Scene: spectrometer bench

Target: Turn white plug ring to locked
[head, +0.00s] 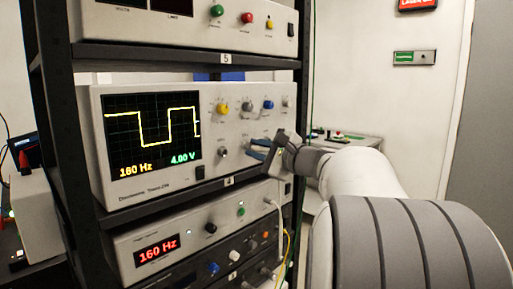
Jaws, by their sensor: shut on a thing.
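My gripper (257,149) reaches in from the right to the lower right of the oscilloscope's (120,190) front panel. The oscilloscope screen (152,133) shows a yellow square wave, 160 Hz and 4.00 V.
A generator (130,245) reading 160 Hz sits on the shelf below, with white and yellow cables at its right. Another instrument (180,30) stands above. The dark rack post (58,110) is at the left. A low bench (345,144) stands behind my arm.

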